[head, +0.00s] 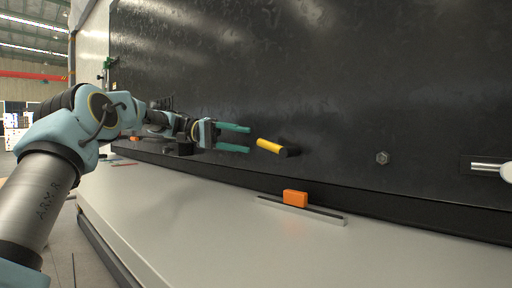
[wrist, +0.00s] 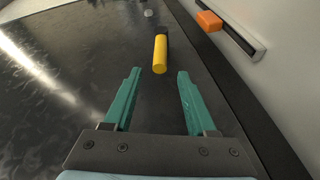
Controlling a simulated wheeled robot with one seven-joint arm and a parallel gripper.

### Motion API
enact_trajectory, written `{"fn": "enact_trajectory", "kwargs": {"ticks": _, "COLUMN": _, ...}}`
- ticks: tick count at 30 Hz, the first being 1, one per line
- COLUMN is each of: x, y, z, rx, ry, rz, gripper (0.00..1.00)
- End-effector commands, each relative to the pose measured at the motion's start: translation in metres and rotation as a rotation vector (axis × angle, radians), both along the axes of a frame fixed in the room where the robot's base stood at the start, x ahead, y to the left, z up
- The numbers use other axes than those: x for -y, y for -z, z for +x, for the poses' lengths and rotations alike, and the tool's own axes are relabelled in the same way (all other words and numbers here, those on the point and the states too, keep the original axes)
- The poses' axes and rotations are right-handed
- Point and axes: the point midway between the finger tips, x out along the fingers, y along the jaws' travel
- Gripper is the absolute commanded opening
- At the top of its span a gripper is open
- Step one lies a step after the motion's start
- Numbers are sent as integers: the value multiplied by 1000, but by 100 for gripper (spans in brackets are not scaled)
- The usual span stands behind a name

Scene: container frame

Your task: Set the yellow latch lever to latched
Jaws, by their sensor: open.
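The yellow latch lever (head: 269,146) sticks out from a black pivot (head: 290,151) on the dark panel in the head view. It points left and slightly up, toward my gripper. My gripper (head: 250,138) is open and empty, with its green fingertips just left of the lever's free end. In the wrist view the lever (wrist: 160,54) lies ahead of the fingertips and between their lines, with a gap to my gripper (wrist: 156,73). The fingers do not appear to touch it.
An orange block (head: 295,198) sits on a pale rail (head: 310,211) on the light ledge (head: 200,210) below the panel. A hex bolt (head: 382,158) and a silver handle (head: 488,167) are on the panel to the right. The panel (head: 330,80) above the lever is clear.

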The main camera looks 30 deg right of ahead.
Motion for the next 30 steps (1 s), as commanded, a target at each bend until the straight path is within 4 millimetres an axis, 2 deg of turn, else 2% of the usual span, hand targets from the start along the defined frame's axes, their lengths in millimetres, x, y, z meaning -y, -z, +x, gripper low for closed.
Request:
{"fn": "enact_trajectory", "kwargs": {"ticks": 3, "x": -12, "y": -2, "z": 17, "rx": 1, "ry": -2, "rz": -1, "gripper": 57}}
{"fn": "enact_trajectory", "kwargs": {"ticks": 6, "x": -19, "y": -4, "z": 25, "rx": 1, "ry": -1, "rz": -1, "gripper": 57}}
{"fn": "enact_trajectory", "kwargs": {"ticks": 18, "x": -24, "y": -6, "z": 31, "rx": 0, "ry": 0, "rz": 1, "gripper": 57}}
{"fn": "enact_trajectory", "kwargs": {"ticks": 23, "x": -17, "y": -17, "z": 23, "rx": 24, "ry": -4, "rz": 15, "gripper": 40}}
{"fn": "enact_trajectory", "kwargs": {"ticks": 30, "x": 20, "y": -57, "z": -19, "rx": 199, "ry": -55, "rz": 102, "gripper": 13}}
